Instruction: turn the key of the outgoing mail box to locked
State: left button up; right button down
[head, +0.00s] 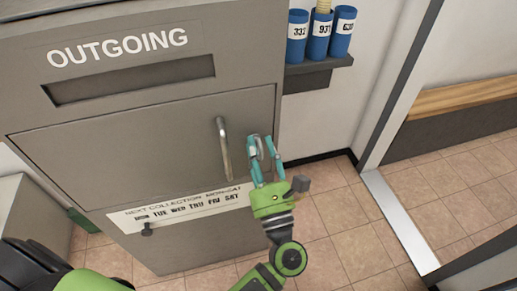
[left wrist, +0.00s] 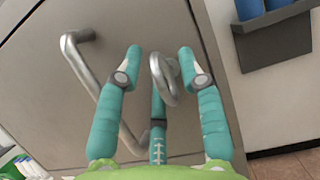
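The grey outgoing mail box (head: 130,140) has a slot on top and a front door. The key (head: 256,146) shows as a rounded metal bow near the door's right edge. In the left wrist view the key (left wrist: 167,80) stands between my teal fingers, with its flat face partly turned to the camera. My left gripper (head: 262,148) is at the key, its fingers spread on both sides (left wrist: 160,65). I see gaps between the side fingers and the key; whether the middle finger touches it I cannot tell. The lock face is hidden. My right gripper is not in view.
A bent metal door handle (head: 223,148) is close to the left of my gripper. A collection-day strip (head: 180,208) with a dark knob (head: 147,230) lies below. A wall shelf (head: 318,68) holds blue numbered cylinders (head: 297,38). Tiled floor (head: 330,200) is open to the right.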

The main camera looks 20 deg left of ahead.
pick_arm(q)
jog(key=v, duration=1.2)
